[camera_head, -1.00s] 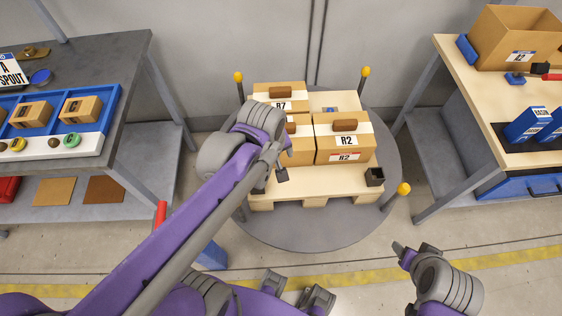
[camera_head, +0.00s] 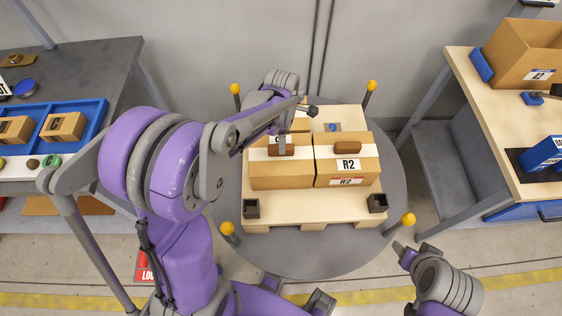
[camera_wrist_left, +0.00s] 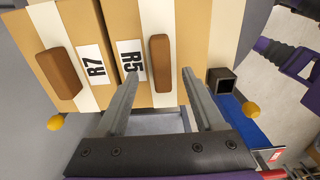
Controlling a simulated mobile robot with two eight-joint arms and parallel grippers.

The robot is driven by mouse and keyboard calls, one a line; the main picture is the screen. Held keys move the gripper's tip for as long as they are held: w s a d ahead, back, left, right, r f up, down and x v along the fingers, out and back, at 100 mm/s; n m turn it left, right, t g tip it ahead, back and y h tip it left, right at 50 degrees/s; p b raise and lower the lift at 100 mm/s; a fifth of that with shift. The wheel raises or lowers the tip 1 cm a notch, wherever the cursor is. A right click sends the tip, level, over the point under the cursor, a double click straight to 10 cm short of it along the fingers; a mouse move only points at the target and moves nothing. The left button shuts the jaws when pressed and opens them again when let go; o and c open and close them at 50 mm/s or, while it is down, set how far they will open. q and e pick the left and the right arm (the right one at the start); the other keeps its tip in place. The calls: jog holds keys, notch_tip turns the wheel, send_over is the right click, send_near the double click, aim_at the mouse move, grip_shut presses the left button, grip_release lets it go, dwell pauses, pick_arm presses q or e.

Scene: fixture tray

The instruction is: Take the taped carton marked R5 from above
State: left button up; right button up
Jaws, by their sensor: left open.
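The taped carton marked R5 (camera_head: 280,176) sits at the front left of the pallet, with a white tape band and a brown handle on top. In the left wrist view its label (camera_wrist_left: 131,60) reads R5, partly covered by a finger, and its handle (camera_wrist_left: 160,63) shows between my fingers. My left gripper (camera_wrist_left: 160,76) is open above it, one finger on each side of the handle in the picture; the height gap is unclear. In the head view my left gripper (camera_head: 283,143) is over this carton, mostly hidden by my arm. My right gripper (camera_head: 400,248) is low at the right, jaws unclear.
Carton R2 (camera_head: 345,165) stands close on the right; carton R7 (camera_wrist_left: 72,62) is behind. The pallet (camera_head: 312,212) has black corner cups (camera_head: 251,208) and stands on a round grey table with yellow-tipped posts (camera_head: 228,230). Benches flank both sides.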

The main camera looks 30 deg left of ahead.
aim_at(281, 159)
pick_arm(q)
jog(key=shift+s+f, duration=0.1)
jog(key=shift+f, duration=2.7)
grip_shut()
jog(key=shift+r, duration=0.1)
